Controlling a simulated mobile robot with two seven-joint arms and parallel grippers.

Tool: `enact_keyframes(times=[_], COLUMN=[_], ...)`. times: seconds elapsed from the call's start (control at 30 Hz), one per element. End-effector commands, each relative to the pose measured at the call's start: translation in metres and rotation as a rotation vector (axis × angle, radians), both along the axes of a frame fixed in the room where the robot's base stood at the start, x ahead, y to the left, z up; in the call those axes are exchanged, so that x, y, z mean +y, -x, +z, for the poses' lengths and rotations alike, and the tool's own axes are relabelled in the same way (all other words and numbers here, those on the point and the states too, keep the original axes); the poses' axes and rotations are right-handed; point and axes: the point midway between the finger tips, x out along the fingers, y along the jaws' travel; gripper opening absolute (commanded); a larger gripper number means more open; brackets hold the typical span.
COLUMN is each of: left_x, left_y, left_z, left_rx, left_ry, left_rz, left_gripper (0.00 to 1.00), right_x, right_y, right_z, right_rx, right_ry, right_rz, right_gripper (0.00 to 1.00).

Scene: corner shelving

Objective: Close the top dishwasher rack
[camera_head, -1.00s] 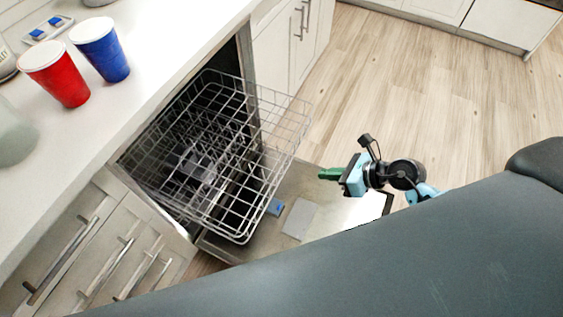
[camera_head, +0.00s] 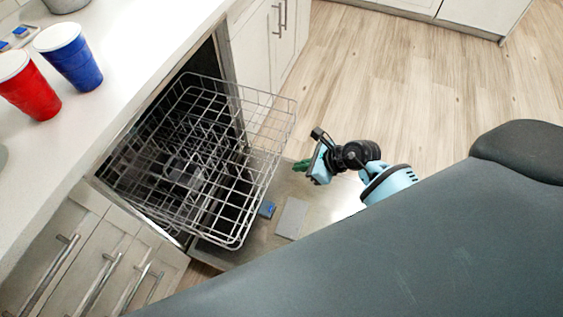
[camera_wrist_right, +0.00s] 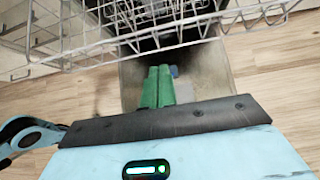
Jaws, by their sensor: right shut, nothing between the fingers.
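The top dishwasher rack (camera_head: 262,170), a grey wire basket, is pulled out of the dishwasher and hangs over the open door (camera_head: 238,250). In the right wrist view the rack's front wires (camera_wrist_right: 200,32) cross the top. My right gripper (camera_head: 299,165) has green fingers and is just to the right of the rack's front, apart from it in the head view. In the right wrist view its fingers (camera_wrist_right: 157,87) are together and empty, pointing toward the rack. My left gripper is out of view.
A red cup (camera_head: 30,88) and a blue cup (camera_head: 70,58) stand on the white counter (camera_head: 122,65) above the dishwasher. Drawers with bar handles are at lower left. Wooden floor (camera_head: 400,80) is open at the right.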

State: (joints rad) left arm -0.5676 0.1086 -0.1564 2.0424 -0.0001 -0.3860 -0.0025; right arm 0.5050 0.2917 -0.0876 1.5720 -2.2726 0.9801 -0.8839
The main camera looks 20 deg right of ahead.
Motion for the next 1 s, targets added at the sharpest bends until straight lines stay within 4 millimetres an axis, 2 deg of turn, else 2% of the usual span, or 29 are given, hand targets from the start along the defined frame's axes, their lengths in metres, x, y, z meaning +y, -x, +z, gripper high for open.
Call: enact_keyframes(times=[0.13, 0.3, 0.43, 1.0], left_x=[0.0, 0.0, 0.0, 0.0], left_y=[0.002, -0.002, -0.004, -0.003], left_z=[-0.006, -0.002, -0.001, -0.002], left_rx=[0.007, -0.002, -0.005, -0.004], left_ry=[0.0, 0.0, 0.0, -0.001], left_rz=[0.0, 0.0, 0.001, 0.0], left_gripper=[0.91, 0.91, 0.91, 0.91], right_x=[0.016, 0.032, 0.039, 0.041], right_y=[-0.014, -0.032, -0.039, -0.043], right_z=[-0.021, -0.018, -0.018, -0.019], right_rx=[0.001, -0.003, -0.002, -0.001], right_ry=[-0.004, -0.004, -0.002, 0.001], right_rz=[-0.001, -0.001, 0.0, 0.0], right_gripper=[0.0, 0.0, 0.0, 0.0])
